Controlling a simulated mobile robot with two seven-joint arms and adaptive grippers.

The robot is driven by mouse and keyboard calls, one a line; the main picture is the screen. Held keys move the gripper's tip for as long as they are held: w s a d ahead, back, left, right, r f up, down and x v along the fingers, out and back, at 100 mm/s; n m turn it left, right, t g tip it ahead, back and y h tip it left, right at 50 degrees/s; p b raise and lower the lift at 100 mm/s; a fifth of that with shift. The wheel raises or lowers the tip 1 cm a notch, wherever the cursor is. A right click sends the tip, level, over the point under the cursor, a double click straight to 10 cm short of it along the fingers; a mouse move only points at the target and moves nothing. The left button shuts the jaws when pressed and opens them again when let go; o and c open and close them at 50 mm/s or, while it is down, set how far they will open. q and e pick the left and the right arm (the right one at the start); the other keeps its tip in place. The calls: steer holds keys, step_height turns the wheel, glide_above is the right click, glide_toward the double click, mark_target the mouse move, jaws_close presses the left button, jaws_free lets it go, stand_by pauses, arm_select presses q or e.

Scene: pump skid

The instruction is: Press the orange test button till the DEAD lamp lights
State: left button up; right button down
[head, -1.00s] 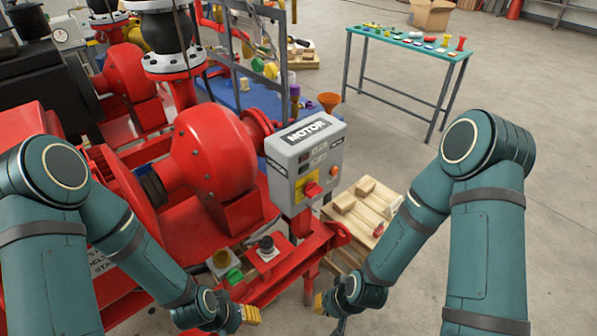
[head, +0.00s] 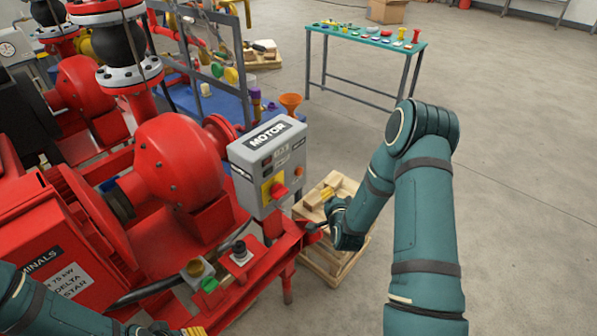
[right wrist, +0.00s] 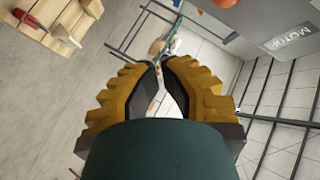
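The grey motor box (head: 240,165) stands on the red skid, with a red knob on a yellow plate (head: 267,193) on its front. I cannot make out a lit DEAD lamp. My right gripper (head: 326,194) is right of the box and below the button, apart from it. The box (right wrist: 240,18) shows there at top right. My left gripper (head: 190,331) is at the bottom edge, mostly cut off.
A wooden pallet with blocks (head: 331,262) lies on the floor beneath my right gripper. Red pump housings (head: 180,160) fill the left. A black knob post (head: 240,250) and a green button (head: 210,285) are below the box. A teal table (head: 345,38) stands behind; the floor at right is clear.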

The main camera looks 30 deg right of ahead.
mark_target(299, 171)
steer(key=shift+d+r+m+h, duration=0.3)
steer(key=shift+d+r+h, duration=0.15)
steer(key=shift+d, duration=0.3)
steer(key=shift+w+a, duration=0.1)
steer(key=shift+w, duration=0.05)
steer(key=w+a, duration=0.3)
steer(key=w, duration=0.5)
steer(key=shift+a, duration=0.15)
stand_by(1.1)
steer(key=shift+w+a+b, duration=0.15)
steer(key=shift+w+b, duration=0.25)
steer(key=shift+b, duration=0.3)
